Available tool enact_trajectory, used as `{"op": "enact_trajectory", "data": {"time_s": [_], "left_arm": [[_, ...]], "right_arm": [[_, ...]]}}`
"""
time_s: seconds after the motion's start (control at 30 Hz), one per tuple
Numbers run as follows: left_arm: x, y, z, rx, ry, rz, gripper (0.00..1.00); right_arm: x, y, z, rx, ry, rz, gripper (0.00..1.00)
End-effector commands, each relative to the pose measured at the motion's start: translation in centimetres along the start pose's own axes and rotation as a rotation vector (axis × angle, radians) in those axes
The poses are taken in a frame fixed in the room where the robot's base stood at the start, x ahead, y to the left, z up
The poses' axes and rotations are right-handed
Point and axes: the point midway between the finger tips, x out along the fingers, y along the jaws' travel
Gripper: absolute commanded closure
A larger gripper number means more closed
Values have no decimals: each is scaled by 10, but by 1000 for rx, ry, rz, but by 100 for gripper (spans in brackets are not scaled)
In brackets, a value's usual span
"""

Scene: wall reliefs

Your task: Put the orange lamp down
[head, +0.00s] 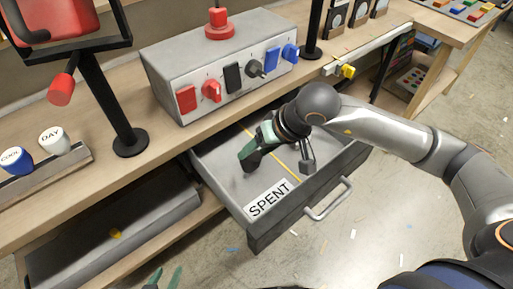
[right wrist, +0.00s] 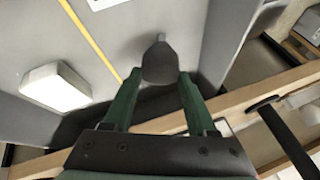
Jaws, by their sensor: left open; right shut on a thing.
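My right gripper (head: 256,154) reaches into the open grey drawer (head: 222,157) marked SPENT. In the right wrist view it (right wrist: 159,82) is shut on a dark grey rounded thing (right wrist: 159,63) with a small stub at its end. No orange shows on this held thing, so I cannot tell whether it is the orange lamp. It is over the drawer floor, left of the yellow line in the head view; whether it touches the floor is unclear. My left gripper (head: 163,279) is open and empty at the bottom edge of the head view.
A grey control box (head: 222,62) with red, black and blue switches stands on the bench behind. Black posts (head: 112,105) rise from the bench. The drawer handle (head: 329,200) sticks out in front.

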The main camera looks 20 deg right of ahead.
Motion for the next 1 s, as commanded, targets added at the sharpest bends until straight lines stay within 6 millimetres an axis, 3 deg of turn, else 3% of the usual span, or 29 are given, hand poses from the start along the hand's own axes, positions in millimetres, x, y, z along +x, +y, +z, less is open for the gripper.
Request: {"op": "enact_trajectory", "data": {"time_s": [0.23, 0.27, 0.5, 0.83, 1.0], "left_arm": [[1, -1, 3, -1, -2, -1, 50], [1, -1, 2, 0, -2, -1, 50], [0, 0, 3, -1, -4, -1, 50], [0, 0, 2, -1, -5, -1, 50], [-1, 0, 1, -1, -3, -1, 50]], "right_arm": [[1, 0, 0, 0, 1, 0, 100], [0, 0, 0, 0, 1, 0, 39], [0, 0, 0, 0, 0, 0, 12], [-4, 0, -1, 0, 2, 1, 12], [-29, 1, -2, -1, 6, 3, 12]]}}
